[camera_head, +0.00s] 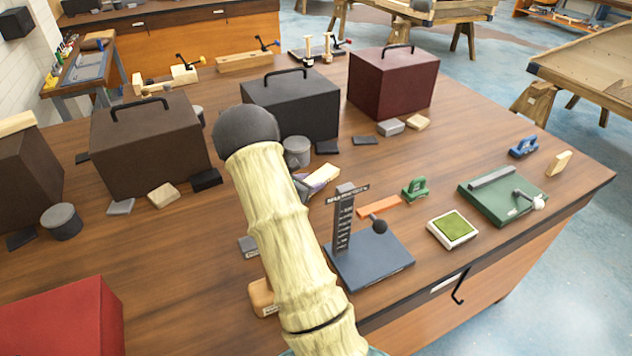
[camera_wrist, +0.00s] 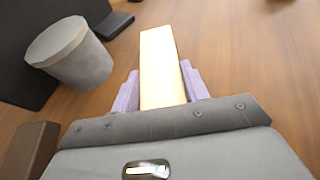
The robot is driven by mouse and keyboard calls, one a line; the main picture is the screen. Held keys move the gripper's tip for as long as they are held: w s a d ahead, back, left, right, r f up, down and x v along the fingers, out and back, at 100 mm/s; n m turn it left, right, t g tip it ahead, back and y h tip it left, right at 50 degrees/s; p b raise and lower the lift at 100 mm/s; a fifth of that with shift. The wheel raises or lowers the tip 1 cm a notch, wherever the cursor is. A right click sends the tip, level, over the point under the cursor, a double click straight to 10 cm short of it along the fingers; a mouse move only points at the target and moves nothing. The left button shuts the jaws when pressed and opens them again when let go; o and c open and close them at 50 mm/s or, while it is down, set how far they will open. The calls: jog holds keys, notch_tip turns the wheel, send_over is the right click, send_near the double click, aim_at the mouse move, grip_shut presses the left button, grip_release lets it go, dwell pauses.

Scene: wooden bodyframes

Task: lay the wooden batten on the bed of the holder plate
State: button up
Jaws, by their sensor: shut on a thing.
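My gripper (camera_wrist: 159,88) is shut on the wooden batten (camera_wrist: 160,55), a pale yellow bar held between two purple fingers. In the wrist view the batten points away from the palm, over or on the brown tabletop; I cannot tell if it touches.
A blue-grey plate (camera_head: 375,270) with an upright scale and black knob stands between gripper and green plate. A green-topped pad (camera_head: 453,229) and a green clamp (camera_head: 415,188) lie beyond. A grey cylinder (camera_wrist: 75,62) and the black box (camera_head: 290,100) stand close behind the gripper.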

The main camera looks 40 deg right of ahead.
notch_tip(320, 180, up, 28)
jog(key=shift+p, duration=0.35)
dwell(1.0)
